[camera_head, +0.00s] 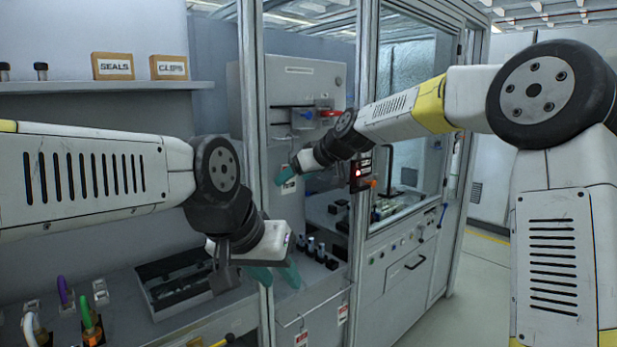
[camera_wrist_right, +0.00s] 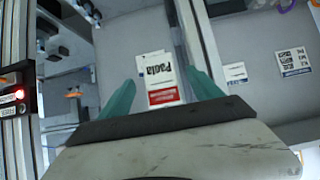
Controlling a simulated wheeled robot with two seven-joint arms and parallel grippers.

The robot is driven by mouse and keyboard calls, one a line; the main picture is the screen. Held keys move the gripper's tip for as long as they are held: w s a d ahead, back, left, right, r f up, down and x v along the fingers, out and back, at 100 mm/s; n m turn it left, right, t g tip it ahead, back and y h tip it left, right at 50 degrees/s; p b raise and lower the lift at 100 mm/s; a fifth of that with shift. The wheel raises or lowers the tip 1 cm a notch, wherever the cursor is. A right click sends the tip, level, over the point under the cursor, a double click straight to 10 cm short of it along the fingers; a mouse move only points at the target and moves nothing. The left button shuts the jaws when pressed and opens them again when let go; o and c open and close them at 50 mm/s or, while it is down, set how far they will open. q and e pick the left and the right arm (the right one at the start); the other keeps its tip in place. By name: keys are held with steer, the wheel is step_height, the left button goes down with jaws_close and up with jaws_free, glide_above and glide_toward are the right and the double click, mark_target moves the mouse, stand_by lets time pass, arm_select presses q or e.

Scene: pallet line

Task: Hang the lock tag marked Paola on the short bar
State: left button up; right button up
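The lock tag marked Paola (camera_wrist_right: 158,75) is a white card with black lettering and a red band. I cannot make out the short bar for certain.
Cabinet posts (camera_head: 361,90) stand close to both grippers. A black box with a red light (camera_head: 360,172) is right of my right gripper. The left bench holds a black tray (camera_head: 146,272) and coloured padlocks (camera_head: 90,322). Boxes marked Seals (camera_head: 113,66) and Clips (camera_head: 168,67) stand on a shelf.

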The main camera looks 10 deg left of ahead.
steer(key=v, duration=0.7)
steer(key=s+d+f+m+h, duration=0.2)
steer(key=s+d+f+m, duration=0.1)
steer(key=s+d, duration=0.6)
steer(key=s+d+f+m+h, duration=0.2)
steer(key=s+d+f+m, duration=0.1)
steer(key=s+d, duration=0.7)
steer(key=s+d+f+m+h, duration=0.2)
steer(key=s+d+f, duration=0.3)
steer(key=s+d, duration=0.4)
steer(key=shift+s+d+f+m+g, duration=0.35)
steer(key=shift+s+m, duration=0.4)
steer(key=shift+m, duration=0.15)
steer(key=shift+a, duration=0.1)
